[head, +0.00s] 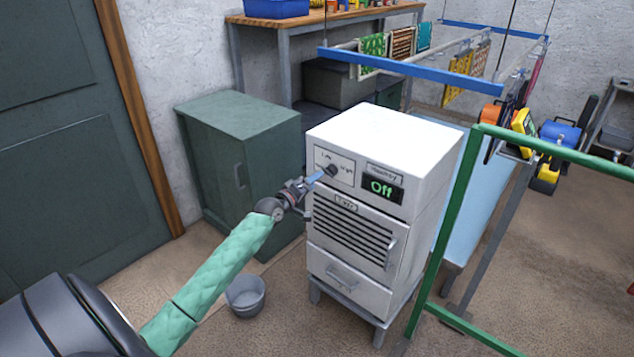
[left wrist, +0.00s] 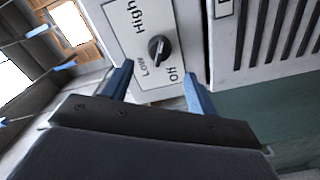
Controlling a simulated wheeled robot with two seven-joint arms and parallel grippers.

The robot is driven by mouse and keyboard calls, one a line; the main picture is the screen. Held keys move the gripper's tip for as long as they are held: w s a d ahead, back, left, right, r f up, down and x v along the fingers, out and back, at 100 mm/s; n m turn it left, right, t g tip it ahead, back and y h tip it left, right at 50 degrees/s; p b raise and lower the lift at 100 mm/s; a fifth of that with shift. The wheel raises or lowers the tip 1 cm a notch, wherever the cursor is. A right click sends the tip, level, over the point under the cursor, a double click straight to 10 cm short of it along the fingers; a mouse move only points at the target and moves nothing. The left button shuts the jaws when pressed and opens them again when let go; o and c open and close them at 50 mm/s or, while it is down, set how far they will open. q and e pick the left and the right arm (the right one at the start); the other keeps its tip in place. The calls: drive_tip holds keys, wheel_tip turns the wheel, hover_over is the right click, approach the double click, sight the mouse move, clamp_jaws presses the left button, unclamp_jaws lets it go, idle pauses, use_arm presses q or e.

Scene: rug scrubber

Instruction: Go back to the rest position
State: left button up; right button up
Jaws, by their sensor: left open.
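My left arm reaches in from the left with a green sleeve. Its gripper (head: 318,181) is at the front of the white machine (head: 385,140), beside the control panel. In the left wrist view the left gripper (left wrist: 159,82) is open, with blue fingertips apart. A black dial (left wrist: 158,48) on the panel (left wrist: 135,20) with High, Low and Off labels shows beyond the fingertips. Nothing is between the fingers. The display (head: 382,188) reads Off in green. My right gripper is not in view.
A green cabinet (head: 240,130) stands left of the machine. A grey bucket (head: 245,296) is on the floor in front. A green metal frame (head: 455,215) is at the right. Rugs hang from a rack (head: 420,72) behind.

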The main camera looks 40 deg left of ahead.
use_arm(q)
drive_tip(key=shift+s, duration=0.1)
idle(0.6)
drive_tip(key=s+d+f+m+g+y, duration=0.1)
drive_tip(key=s+d+f+m+g, duration=0.5)
drive_tip(key=f, duration=0.4)
drive_tip(key=s+d+f+m+g+y, duration=0.1)
drive_tip(key=s+d+f+m+g, duration=0.4)
drive_tip(key=s+d+f+m, duration=0.45)
drive_tip(key=s+d+f+g, duration=0.2)
drive_tip(key=s+d+f, duration=0.4)
drive_tip(key=s, duration=0.4)
drive_tip(key=s+d+f+n+g+h, duration=0.1)
drive_tip(key=s+d+f, duration=0.5)
drive_tip(key=s+d, duration=0.3)
drive_tip(key=s+d+f+n+g, duration=0.1)
drive_tip(key=s+d+f+g, duration=0.1)
drive_tip(key=s+d+f, duration=0.4)
drive_tip(key=s+d, duration=0.1)
drive_tip(key=s, duration=0.4)
drive_tip(key=shift+s+d+f+g+h, duration=0.3)
drive_tip(key=shift+s+h, duration=0.05)
drive_tip(key=shift+h, duration=0.05)
